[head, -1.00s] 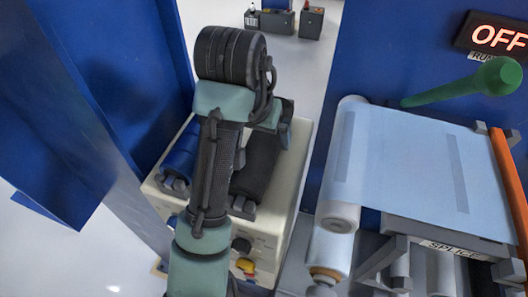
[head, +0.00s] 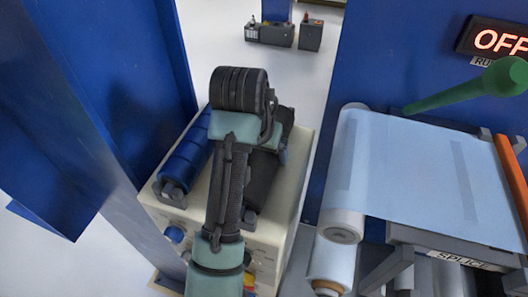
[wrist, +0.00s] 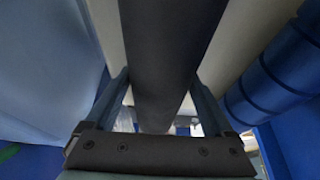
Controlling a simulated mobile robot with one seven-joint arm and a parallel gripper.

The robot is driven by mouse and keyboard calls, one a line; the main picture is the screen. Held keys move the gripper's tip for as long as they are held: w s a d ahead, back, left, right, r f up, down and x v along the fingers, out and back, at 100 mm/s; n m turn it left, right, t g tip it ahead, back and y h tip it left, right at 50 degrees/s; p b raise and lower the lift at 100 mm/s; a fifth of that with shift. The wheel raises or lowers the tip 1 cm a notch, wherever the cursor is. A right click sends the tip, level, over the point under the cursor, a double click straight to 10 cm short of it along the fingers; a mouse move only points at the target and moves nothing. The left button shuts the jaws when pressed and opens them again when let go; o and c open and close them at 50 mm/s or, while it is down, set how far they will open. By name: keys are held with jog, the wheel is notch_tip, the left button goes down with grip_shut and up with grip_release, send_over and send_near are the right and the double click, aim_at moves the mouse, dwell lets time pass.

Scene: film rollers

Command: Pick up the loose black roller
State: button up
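The loose black roller (head: 268,172) lies on top of the cream cabinet, partly hidden behind my arm. In the wrist view the black roller (wrist: 165,50) runs lengthwise through the middle of the picture. My gripper (wrist: 160,88) has its two fingers apart, one on each side of the roller. The fingertips look close to its sides; I cannot tell whether they touch it. In the head view my gripper is mostly hidden behind my own wrist, over the roller.
A blue roller (head: 187,152) lies in holders left of the black one on the cream cabinet (head: 152,208). Blue panels stand to the left and right. The splice machine with light-blue film (head: 400,165) is on the right, with a green lever (head: 470,88) above it.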

grip_shut()
jog(key=shift+r, duration=0.1)
